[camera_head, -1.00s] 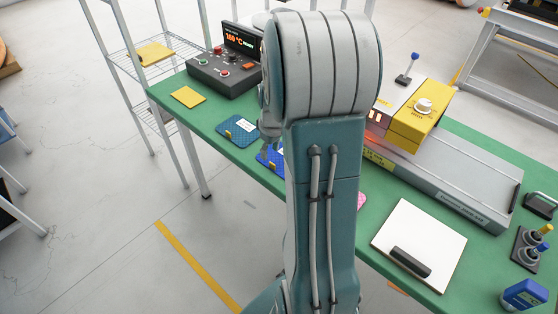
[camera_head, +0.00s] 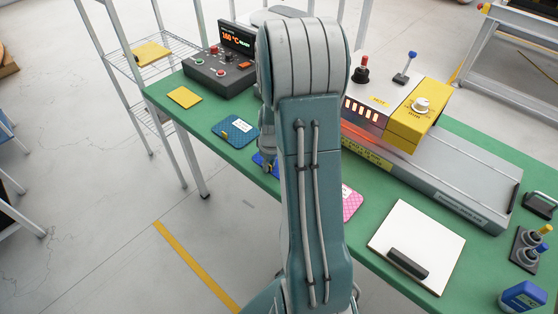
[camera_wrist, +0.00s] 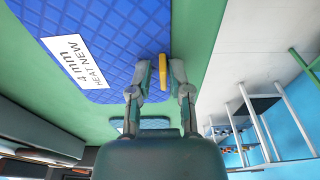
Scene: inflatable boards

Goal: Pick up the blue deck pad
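The blue deck pad (camera_wrist: 112,38) lies on the green table, with a quilted surface, a white label reading "4mm HEAT NEW" and a yellow tab (camera_wrist: 162,72) at its edge. In the head view, only a small part of the pad (camera_head: 259,161) shows beside my arm, which hides the rest. My gripper (camera_wrist: 161,76) is open at the pad's edge in the wrist view, with the yellow tab between its two fingertips. I see a gap by the left finger; the right finger is very close to the tab. I cannot tell whether it touches.
A teal pad (camera_head: 235,130) lies left of the blue pad, and a pink pad (camera_head: 351,203) lies to the right. A control box (camera_head: 218,72) stands behind. A heated press machine (camera_head: 410,115) and a white board (camera_head: 415,245) occupy the table's right side.

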